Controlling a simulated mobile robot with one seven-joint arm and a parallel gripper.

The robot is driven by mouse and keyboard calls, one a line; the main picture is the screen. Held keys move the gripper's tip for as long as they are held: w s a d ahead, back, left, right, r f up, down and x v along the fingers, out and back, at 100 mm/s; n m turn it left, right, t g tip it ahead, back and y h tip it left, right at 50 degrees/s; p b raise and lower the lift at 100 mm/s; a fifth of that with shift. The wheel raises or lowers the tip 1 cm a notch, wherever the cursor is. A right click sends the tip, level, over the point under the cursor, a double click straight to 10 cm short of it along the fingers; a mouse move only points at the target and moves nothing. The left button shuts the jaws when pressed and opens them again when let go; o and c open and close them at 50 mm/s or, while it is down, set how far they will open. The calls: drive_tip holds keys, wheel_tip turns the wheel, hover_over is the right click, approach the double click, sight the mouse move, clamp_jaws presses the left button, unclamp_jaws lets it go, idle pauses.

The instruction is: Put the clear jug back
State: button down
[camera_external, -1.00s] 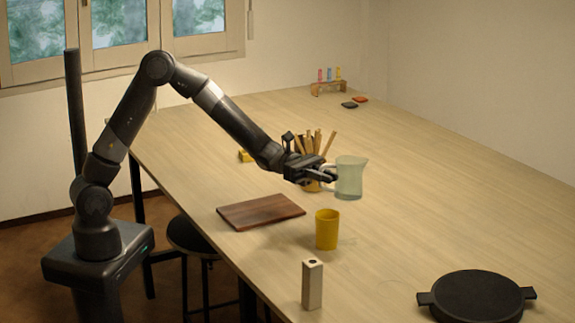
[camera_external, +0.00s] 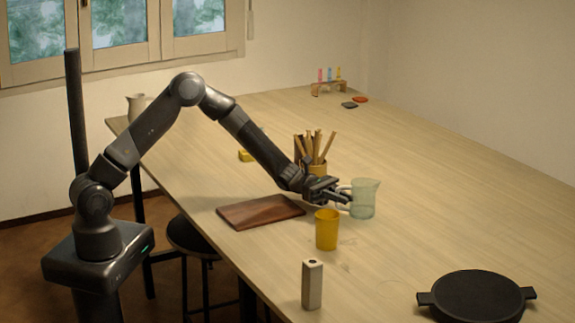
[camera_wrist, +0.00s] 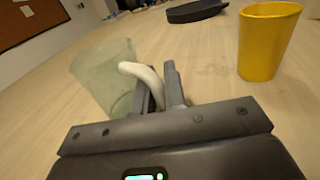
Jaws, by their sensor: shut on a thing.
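The clear jug (camera_external: 365,200) is pale greenish and see-through, with a pale handle on its left side. My gripper (camera_external: 345,196) is shut on that handle, from the left of the jug. In the wrist view the jug (camera_wrist: 103,78) is left of my fingers (camera_wrist: 166,88), and its whitish handle passes between them. The jug looks upright in the outside view. Its base is at or just above the tabletop; I cannot tell whether it touches.
A yellow cup (camera_external: 327,232) stands close, in front and left of the jug. A pot of sticks (camera_external: 317,168) stands behind; a dark wooden board (camera_external: 260,212) lies left. A small block (camera_external: 312,284) and black pan (camera_external: 476,297) are in front. The table's right side (camera_external: 450,190) is clear.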

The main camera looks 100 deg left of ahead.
drive_tip(key=shift+f, duration=0.15)
drive_tip(key=c, duration=1.5)
unclamp_jaws()
drive_tip(key=shift+s+a, duration=0.2)
drive_tip(key=shift+s, duration=0.1)
drive_tip(key=v, duration=1.1)
drive_tip(key=shift+s, duration=0.15)
